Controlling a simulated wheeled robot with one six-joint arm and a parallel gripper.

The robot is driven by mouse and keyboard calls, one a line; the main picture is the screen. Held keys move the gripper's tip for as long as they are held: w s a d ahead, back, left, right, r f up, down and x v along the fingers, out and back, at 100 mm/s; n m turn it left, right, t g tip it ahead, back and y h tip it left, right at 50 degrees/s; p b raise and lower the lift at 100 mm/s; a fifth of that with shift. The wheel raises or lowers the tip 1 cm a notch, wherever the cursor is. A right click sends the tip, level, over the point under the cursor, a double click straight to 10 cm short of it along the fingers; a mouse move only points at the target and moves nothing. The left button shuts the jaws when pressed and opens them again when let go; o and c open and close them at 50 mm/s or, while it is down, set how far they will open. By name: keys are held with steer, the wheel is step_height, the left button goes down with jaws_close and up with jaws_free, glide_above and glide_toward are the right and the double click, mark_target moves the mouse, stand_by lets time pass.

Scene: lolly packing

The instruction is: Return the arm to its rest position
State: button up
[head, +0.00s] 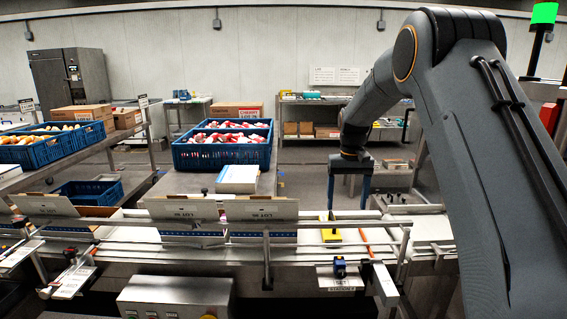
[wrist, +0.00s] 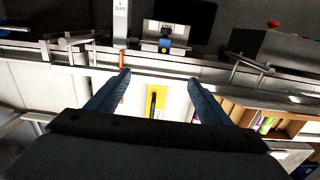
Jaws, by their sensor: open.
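My arm reaches in from the right in the head view, with its elbow high and its forearm bent down to the left. My gripper (head: 348,187) hangs with its blue fingers pointing down, above the right part of the packing line. In the wrist view my gripper (wrist: 158,82) shows two blue fingers spread wide apart, with nothing between them. Below it lies a yellow item with a dark handle (head: 331,235) on the white surface. That yellow item also shows between and below the fingers in the wrist view (wrist: 161,97).
Metal rails (head: 290,223) run along the line in front. Open cartons (head: 262,209) stand left of my gripper. Blue crates of red and white lollies (head: 222,155) and a white box (head: 238,179) are behind them. A small blue device (head: 340,268) sits at the front.

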steer(key=s+f+b, duration=0.3)
steer(key=s+f, duration=0.2)
steer(key=s, duration=0.6)
steer(key=s+f+b, duration=0.3)
steer(key=s+f, duration=0.1)
steer(key=s, duration=0.7)
steer(key=s+f+b, duration=0.3)
steer(key=s+f, duration=0.2)
steer(key=s, duration=0.7)
steer(key=shift+a+f+t+b, duration=0.25)
steer(key=shift+f+t+b, duration=0.05)
steer(key=shift+f+t, duration=0.1)
steer(key=shift+s, duration=0.1)
